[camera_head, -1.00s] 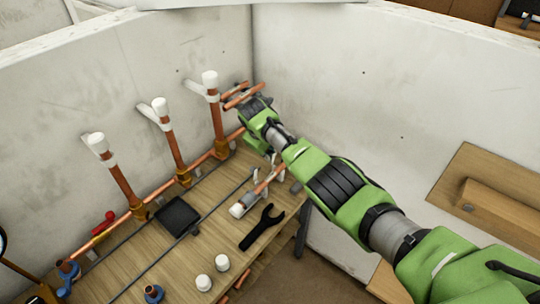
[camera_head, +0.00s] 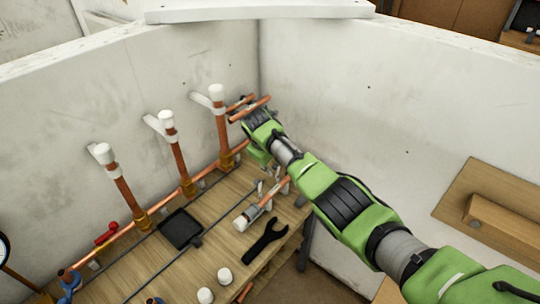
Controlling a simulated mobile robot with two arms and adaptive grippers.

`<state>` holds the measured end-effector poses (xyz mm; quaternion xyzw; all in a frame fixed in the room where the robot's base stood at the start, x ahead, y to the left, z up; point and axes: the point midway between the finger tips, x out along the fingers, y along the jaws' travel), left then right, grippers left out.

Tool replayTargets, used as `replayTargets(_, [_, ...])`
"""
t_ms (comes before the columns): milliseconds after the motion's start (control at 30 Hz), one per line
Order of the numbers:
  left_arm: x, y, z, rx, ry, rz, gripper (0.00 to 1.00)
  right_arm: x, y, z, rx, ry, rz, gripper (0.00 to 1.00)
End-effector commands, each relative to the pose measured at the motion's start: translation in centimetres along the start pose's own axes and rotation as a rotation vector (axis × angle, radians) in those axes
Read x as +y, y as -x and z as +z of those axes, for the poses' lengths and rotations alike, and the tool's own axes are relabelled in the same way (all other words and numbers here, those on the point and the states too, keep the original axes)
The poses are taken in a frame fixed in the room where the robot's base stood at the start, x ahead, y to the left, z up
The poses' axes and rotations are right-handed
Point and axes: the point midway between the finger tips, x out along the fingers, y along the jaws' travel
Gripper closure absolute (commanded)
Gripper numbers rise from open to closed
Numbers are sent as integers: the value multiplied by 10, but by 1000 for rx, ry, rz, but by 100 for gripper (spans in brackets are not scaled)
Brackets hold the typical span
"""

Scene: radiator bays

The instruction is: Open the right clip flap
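Three copper risers stand along the left wall, each with a white top and a pale clip-like piece reaching back to the wall. On the right riser (camera_head: 222,125), the white top (camera_head: 217,92) sits beside the pale clip piece (camera_head: 201,99). I cannot make out its flap or whether it is open. My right gripper (camera_head: 246,110) is just right of this riser, near the wall corner. Two short copper-coloured bars (camera_head: 251,108) show at its tip; I cannot tell whether they are held. Its fingers are too small and hidden to read. My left gripper is out of view.
The wooden bench (camera_head: 150,262) carries a black square pad (camera_head: 181,229), a black wrench (camera_head: 264,241), a white-ended copper piece (camera_head: 258,208) and white caps (camera_head: 224,275). A copper pipe runs behind them. Walls close off the left and right sides.

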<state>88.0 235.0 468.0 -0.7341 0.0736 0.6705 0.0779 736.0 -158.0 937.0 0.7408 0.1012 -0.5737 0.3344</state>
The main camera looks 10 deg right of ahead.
Motion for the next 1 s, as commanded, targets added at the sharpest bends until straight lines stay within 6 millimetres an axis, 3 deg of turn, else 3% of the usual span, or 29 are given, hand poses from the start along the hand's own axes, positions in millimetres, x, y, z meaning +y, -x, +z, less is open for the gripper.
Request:
replayTargets(533, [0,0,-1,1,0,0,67,0,92,0,1,-1,0,71])
replayTargets(700, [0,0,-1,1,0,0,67,0,104,1,-1,0,-1,71])
replayTargets(1000, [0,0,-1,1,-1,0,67,0,105,1,-3,0,-1,71])
